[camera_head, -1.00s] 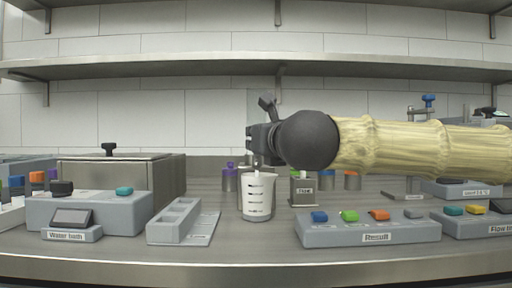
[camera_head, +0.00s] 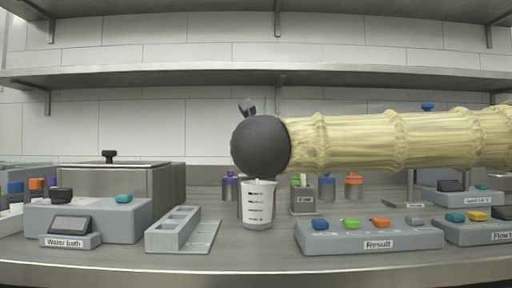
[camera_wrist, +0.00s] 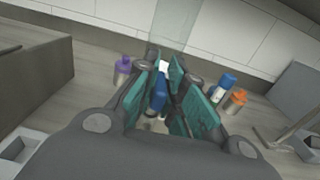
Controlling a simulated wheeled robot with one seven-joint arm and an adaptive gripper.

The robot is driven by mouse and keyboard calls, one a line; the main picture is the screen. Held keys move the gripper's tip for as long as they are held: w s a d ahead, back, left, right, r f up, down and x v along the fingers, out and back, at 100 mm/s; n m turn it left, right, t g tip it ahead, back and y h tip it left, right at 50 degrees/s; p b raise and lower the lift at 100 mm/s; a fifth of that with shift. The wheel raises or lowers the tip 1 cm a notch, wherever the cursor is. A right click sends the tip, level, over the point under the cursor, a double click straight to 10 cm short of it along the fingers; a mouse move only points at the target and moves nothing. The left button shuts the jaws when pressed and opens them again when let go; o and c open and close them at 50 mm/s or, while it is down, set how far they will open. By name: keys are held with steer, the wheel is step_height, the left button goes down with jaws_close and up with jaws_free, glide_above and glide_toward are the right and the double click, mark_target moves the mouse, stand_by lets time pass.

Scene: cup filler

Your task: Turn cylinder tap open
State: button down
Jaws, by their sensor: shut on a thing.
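My gripper (camera_wrist: 170,74) has teal-padded fingers closed around a small blue part (camera_wrist: 158,91), which appears to be the tap's handle. The fingers hide most of it, so how far it is turned cannot be told. In the head view my dark round wrist covers the gripper and most of the tap. A white measuring beaker (camera_head: 257,206) with black marks stands upright on the bench, just below my wrist. A grey body behind the beaker is mostly hidden.
Purple (camera_head: 230,186), blue (camera_head: 327,188) and orange (camera_head: 353,186) capped bottles stand behind. A small labelled box (camera_head: 303,200) is right of the beaker. A button panel (camera_head: 370,238) and slotted rack (camera_head: 177,230) lie in front. A steel bath (camera_head: 125,180) stands left; a shelf (camera_head: 220,71) runs above.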

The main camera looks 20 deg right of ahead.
steer(key=c, duration=1.8)
jaws_free()
steer(key=v, duration=1.2)
